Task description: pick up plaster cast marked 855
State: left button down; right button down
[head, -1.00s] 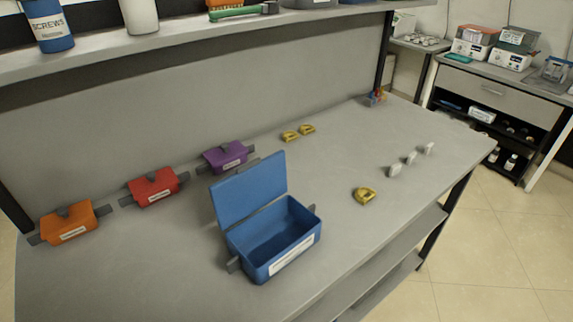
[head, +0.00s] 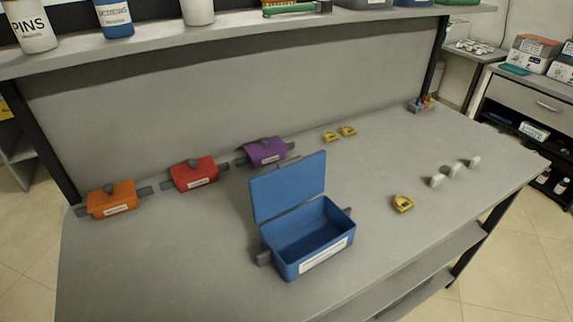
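Three small white pieces that look like plaster casts stand in a row at the right of the grey table: a near one (head: 437,181), a middle one (head: 455,170) and a far one (head: 474,162). They are too small for me to read any marking, so I cannot tell which is 855. Neither of my grippers is in the head view.
An open, empty blue box (head: 312,240) stands at the table's front middle. Orange (head: 111,200), red (head: 194,175) and purple (head: 265,152) boxes line the back left. A yellow piece (head: 403,204) lies left of the white ones; two more yellow pieces (head: 339,133) lie behind.

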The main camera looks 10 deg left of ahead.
aim_at(402, 204)
jog(key=l+u, duration=0.2)
jog(key=l, duration=0.55)
jog(key=k+l+u, duration=0.1)
jog(key=l+u, duration=0.15)
jog(key=l, duration=0.5)
